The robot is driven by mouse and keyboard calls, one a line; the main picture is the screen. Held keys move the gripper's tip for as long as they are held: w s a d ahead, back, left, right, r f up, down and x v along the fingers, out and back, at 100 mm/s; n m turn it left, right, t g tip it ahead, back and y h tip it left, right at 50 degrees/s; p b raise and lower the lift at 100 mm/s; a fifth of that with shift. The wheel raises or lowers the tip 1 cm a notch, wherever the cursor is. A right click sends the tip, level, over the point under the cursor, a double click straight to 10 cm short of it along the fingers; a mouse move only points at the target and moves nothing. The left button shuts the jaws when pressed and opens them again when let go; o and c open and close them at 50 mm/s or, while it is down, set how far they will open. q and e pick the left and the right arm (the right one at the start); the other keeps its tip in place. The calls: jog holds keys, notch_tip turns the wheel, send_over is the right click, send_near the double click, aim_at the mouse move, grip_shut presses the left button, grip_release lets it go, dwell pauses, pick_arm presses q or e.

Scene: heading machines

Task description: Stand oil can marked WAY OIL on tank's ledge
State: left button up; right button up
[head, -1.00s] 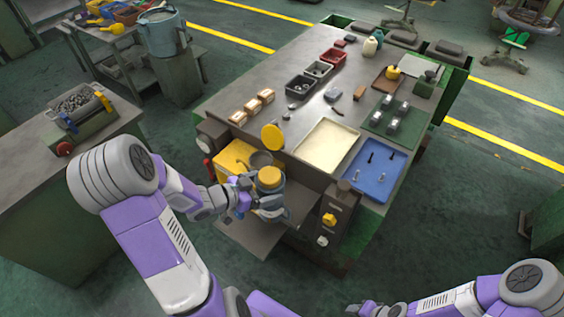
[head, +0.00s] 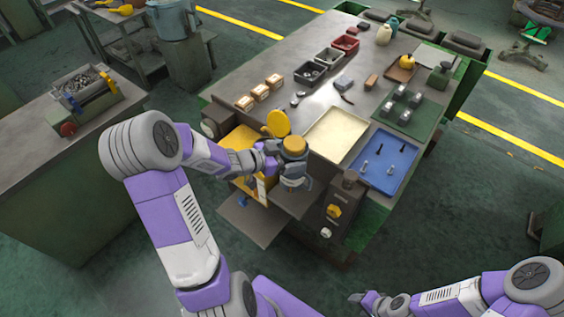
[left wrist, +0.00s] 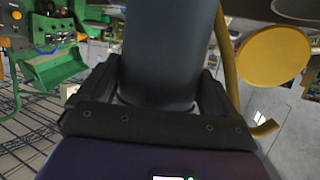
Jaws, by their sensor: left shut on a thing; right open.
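My left gripper (head: 279,157) is shut on a grey can (head: 295,170) with a yellow top. It holds the can upright over the front of the machine, just right of the yellow tank (head: 240,139). In the left wrist view the dark grey can (left wrist: 168,50) fills the space between the fingers; no label is readable. The tank's round yellow lid (head: 278,123) stands raised behind the can and also shows in the left wrist view (left wrist: 273,55). A grey ledge (head: 253,220) sticks out at the front, below the can; contact cannot be told. My right gripper (head: 366,301) is open and low, away from the bench.
A cream tray (head: 338,136) and a blue tray (head: 386,160) lie right of the can. A control box with a yellow knob (head: 334,211) stands at the front. Wooden blocks (head: 260,92) and bins (head: 329,57) sit farther back. The floor in front is clear.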

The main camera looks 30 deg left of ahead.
pick_arm(q)
jog(key=shift+w+d+f+b, duration=0.1)
jog(key=shift+w+f+b, duration=0.05)
jog(key=shift+w, duration=0.4)
jog(key=shift+w+f+b, duration=0.1)
jog(key=shift+w+b, duration=0.05)
jog(key=shift+w, duration=0.4)
notch_tip(320, 180, down, 4)
jog(key=b, duration=0.2)
jog(key=shift+w+r+b, duration=0.15)
jog(key=shift+b, duration=0.25)
jog(key=shift+f+b, duration=0.7)
jog(key=shift+f, duration=0.3)
jog(key=shift+f+b, duration=0.4)
jog(key=shift+f, duration=0.15)
jog(key=o, duration=1.7)
jog(key=shift+c, duration=0.2)
jog(key=shift+f, duration=0.1)
jog(key=p+v, duration=0.1)
jog(key=v, duration=0.6)
jog(key=shift+s+r, duration=0.2)
jog(key=shift+s, duration=0.05)
jog(key=shift+s, duration=0.1)
